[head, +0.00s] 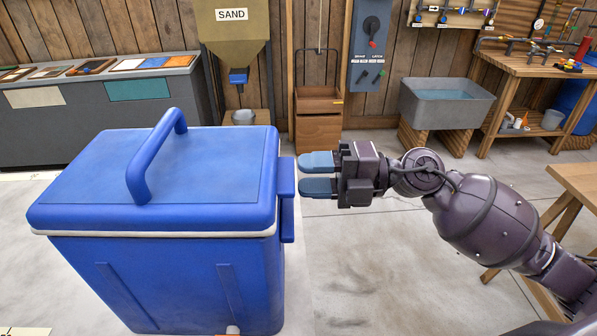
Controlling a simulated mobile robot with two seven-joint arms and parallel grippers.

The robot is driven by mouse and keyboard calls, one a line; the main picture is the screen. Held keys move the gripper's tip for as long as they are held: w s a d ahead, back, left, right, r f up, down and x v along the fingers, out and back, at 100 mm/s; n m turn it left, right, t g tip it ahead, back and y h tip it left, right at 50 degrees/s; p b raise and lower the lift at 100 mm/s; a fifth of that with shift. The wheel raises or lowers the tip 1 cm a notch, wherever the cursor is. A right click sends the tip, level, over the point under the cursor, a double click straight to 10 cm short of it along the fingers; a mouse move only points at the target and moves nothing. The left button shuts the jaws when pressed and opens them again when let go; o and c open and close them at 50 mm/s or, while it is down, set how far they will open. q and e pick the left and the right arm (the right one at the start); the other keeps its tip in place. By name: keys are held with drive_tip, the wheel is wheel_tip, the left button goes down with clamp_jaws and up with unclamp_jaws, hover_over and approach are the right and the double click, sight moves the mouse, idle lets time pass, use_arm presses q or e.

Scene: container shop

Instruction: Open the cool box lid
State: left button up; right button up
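The blue cool box (180,280) stands at the left on a pale surface. Its lid (215,165) lies flat and shut, with a white seam below its edge and a raised carry handle (155,158) on top. A blue side piece (287,178) sticks out from its right wall. My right gripper (306,175) points left, just right of this side piece. Its two pale blue fingers are apart with a narrow gap and nothing visible between them. Whether a fingertip touches the box is hard to tell. My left gripper is not in view.
A sand hopper (234,45), a wooden drawer unit (319,120), a grey water basin (445,103) and a workbench (535,65) stand along the back wall. A wooden table (575,185) is at the right. The floor right of the box is clear.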

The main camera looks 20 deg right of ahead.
drive_tip(key=shift+x, duration=1.15)
clamp_jaws()
